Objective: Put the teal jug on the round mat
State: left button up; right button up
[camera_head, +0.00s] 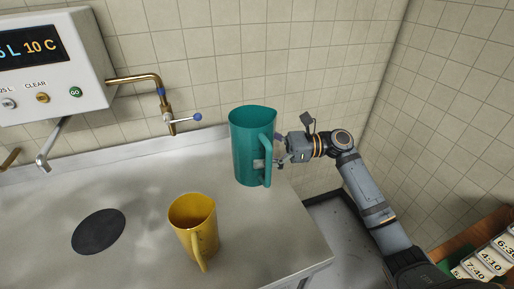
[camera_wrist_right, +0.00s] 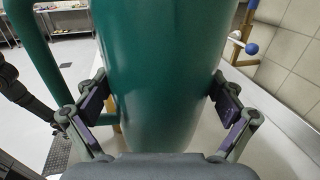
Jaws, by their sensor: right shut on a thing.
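The teal jug (camera_head: 253,143) is upright at the right part of the steel counter, its handle facing front right. My right gripper (camera_head: 266,161) reaches in from the right and is shut on the jug's body. In the right wrist view the jug (camera_wrist_right: 158,75) fills the middle, with a finger pressed on each side. I cannot tell for sure whether its base touches the counter. The round mat (camera_head: 99,231), dark and flat, lies at the left of the counter and is bare. My left gripper is not in view.
A yellow jug (camera_head: 194,222) stands on the counter between the round mat and the teal jug, handle to the front. A brass tap (camera_head: 167,112) and a white control box (camera_head: 52,62) are on the tiled wall. The counter (camera_head: 270,236) ends at the right.

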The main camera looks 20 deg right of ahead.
aim_at(94, 237)
jog(key=k, duration=0.95)
